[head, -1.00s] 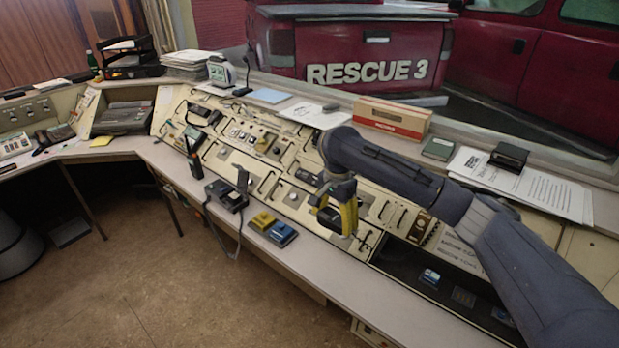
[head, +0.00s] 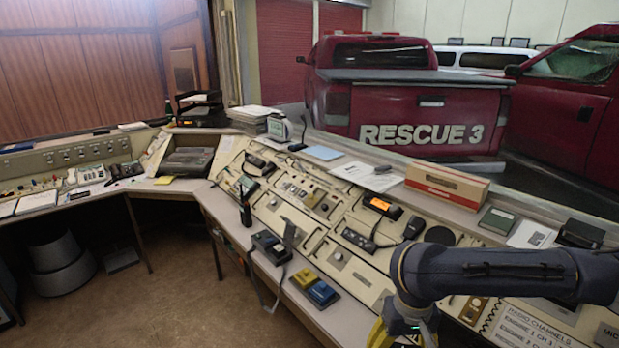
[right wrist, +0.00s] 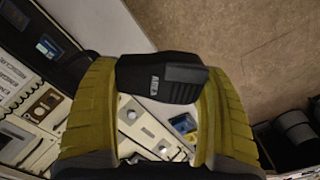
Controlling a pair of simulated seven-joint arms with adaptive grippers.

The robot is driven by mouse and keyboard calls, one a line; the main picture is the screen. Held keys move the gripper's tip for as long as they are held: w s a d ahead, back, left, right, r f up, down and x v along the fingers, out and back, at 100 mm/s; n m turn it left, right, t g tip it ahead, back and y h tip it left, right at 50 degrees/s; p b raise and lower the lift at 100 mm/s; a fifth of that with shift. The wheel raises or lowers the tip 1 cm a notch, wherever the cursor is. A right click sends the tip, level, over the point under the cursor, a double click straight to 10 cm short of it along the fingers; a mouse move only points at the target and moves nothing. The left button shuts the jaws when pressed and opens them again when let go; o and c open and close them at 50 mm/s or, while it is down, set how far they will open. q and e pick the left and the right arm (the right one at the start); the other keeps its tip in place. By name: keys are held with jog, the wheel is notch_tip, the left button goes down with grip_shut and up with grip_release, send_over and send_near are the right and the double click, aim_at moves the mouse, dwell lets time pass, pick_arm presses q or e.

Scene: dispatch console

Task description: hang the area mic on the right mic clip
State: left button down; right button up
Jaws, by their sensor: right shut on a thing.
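My right gripper (right wrist: 160,76) is shut on a black hand mic (right wrist: 140,84) with a small white label, in the right wrist view. The mic lies crosswise between the yellow fingers, above the console and its front edge. In the head view only a yellow part of my right gripper (head: 380,334) shows at the bottom edge, and the held mic is out of sight there. My left gripper is not in view.
A radio with an orange display (head: 382,207) and another black mic (head: 414,227) sit on the sloped console. A brown carton (head: 446,186) lies on the back shelf.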

jog(key=shift+s+d+r, duration=0.1)
jog(key=shift+d+r, duration=0.05)
jog(key=shift+d, duration=0.45)
jog(key=shift+w+d+r, duration=0.3)
jog(key=shift+d+r, duration=0.05)
jog(key=shift+r, duration=0.05)
jog(key=shift+s+a+f, duration=0.15)
jog(key=shift+f, duration=0.1)
jog(key=a, duration=0.1)
jog(key=w+a, duration=0.1)
jog(key=a+f, duration=0.1)
jog(key=shift+w+a, duration=0.4)
jog(key=w+d+m, duration=0.2)
jog(key=w+m, duration=0.9)
jog(key=w, duration=0.5)
jog(key=shift+w+d, duration=0.25)
jog(key=shift+w, duration=0.1)
